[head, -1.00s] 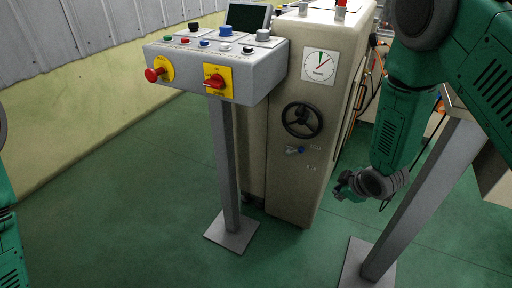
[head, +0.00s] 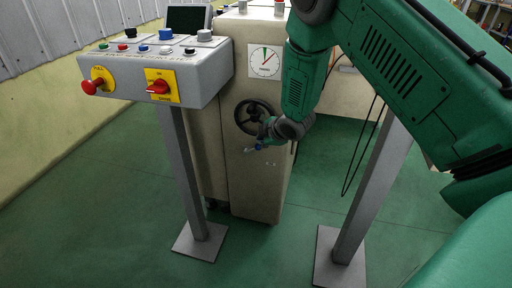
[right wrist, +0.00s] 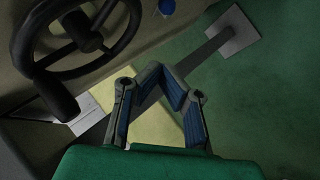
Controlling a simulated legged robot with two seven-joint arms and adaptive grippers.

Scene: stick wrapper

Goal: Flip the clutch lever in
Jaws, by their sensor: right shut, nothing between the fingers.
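The small lever with a blue knob (head: 258,147) sits on the front of the beige machine, just below the black handwheel (head: 241,117). In the right wrist view the blue knob (right wrist: 167,6) shows at the top edge. My right gripper (head: 267,128) is in front of the machine, at the lower right of the handwheel and just above the knob in the picture. It is shut and empty. In the right wrist view its blue-padded fingers (right wrist: 165,74) come together, with the knob beyond them. Whether it touches the lever I cannot tell. My left gripper is out of view.
The handwheel (right wrist: 83,38) and its grip are close on the left in the right wrist view. A grey control box (head: 150,75) on a post stands left of the machine. Another grey post (head: 368,190) stands to the right.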

